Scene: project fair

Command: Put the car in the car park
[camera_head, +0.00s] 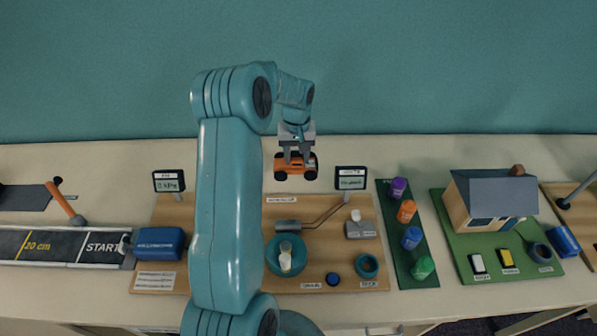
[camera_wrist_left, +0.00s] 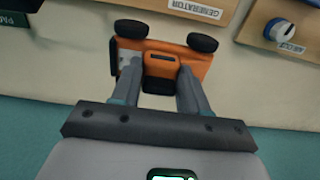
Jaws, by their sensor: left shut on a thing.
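The orange toy car (camera_head: 295,167) with dark wheels is held in my left gripper (camera_head: 296,150), above the back edge of the wooden board. In the left wrist view the car (camera_wrist_left: 160,62) sits between the two grey fingers of my left gripper (camera_wrist_left: 158,82), which is shut on it. Pale table surface shows around the car there. I cannot pick out a car park in either view. My right gripper is not in view.
The wooden board (camera_head: 323,217) carries small displays, a teal bowl (camera_head: 271,256) and knobs. To its right are a green strip (camera_head: 405,268) with coloured cups and a model house (camera_head: 490,200).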

